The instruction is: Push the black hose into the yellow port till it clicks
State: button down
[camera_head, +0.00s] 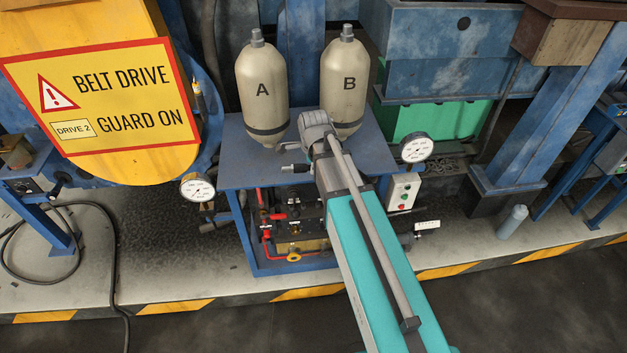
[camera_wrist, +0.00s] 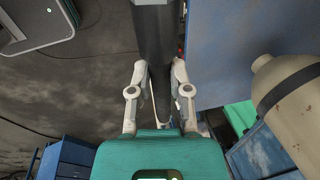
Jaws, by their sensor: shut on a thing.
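In the wrist view my gripper (camera_wrist: 158,66) is shut on a dark tube, which I take to be the black hose (camera_wrist: 154,30). The hose runs from between the fingers to the top edge of the picture, and its far end is out of view there. A yellow ring, likely the yellow port (camera_head: 294,257), shows low on the front of the blue stand, left of my arm. The wrist view does not show the port.
The blue stand (camera_head: 240,172) carries tanks A (camera_head: 262,92) and B (camera_head: 345,85). Gauges (camera_head: 197,188) (camera_head: 416,149) flank it, and red lines (camera_head: 266,235) run below its top. A black cable (camera_head: 100,240) lies on the floor left. A grey cylinder (camera_head: 513,221) stands right.

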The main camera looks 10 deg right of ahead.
jog(key=f+b, duration=0.5)
jog(key=shift+s+f+b, duration=0.2)
jog(key=shift+f+b, duration=0.2)
jog(key=shift+a, duration=0.1)
dwell(0.3)
